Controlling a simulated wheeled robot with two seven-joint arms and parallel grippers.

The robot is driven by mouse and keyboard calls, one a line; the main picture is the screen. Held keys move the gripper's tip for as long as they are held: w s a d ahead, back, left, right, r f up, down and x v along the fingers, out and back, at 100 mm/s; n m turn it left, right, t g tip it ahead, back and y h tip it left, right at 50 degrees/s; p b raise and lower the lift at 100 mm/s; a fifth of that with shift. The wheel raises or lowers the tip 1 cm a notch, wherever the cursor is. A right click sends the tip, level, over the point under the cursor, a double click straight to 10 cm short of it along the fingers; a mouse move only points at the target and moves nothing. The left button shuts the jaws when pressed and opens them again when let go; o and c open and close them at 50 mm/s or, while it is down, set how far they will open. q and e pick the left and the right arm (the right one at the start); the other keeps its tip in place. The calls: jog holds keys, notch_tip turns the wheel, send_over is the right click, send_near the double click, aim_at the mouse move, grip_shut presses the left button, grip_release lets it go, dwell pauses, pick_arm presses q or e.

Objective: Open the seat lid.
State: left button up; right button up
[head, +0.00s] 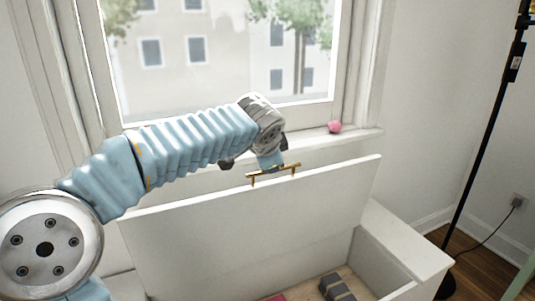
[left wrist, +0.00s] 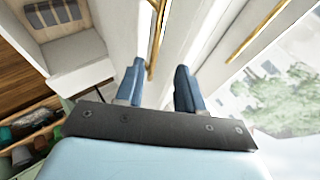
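The white seat lid (head: 250,220) stands raised, close to upright, in front of the window. The bench box below it is open at the top. A brass handle (head: 273,174) sits at the lid's upper edge. My left arm reaches in from the left, and my left gripper (head: 270,160) is at the handle, partly hidden. In the left wrist view my gripper's blue fingers (left wrist: 159,70) are apart. A brass bar (left wrist: 157,40) runs down beside the left finger; I cannot tell whether they touch. My right gripper is not in view.
Inside the box lie a dark grey bundle (head: 337,286) and other items. A pink ball (head: 335,127) rests on the window sill (head: 360,136) behind the lid.

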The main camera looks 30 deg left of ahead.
pick_arm(q)
jog(key=v, duration=0.5)
jog(key=shift+s+r, duration=0.2)
jog(key=shift+r, duration=0.1)
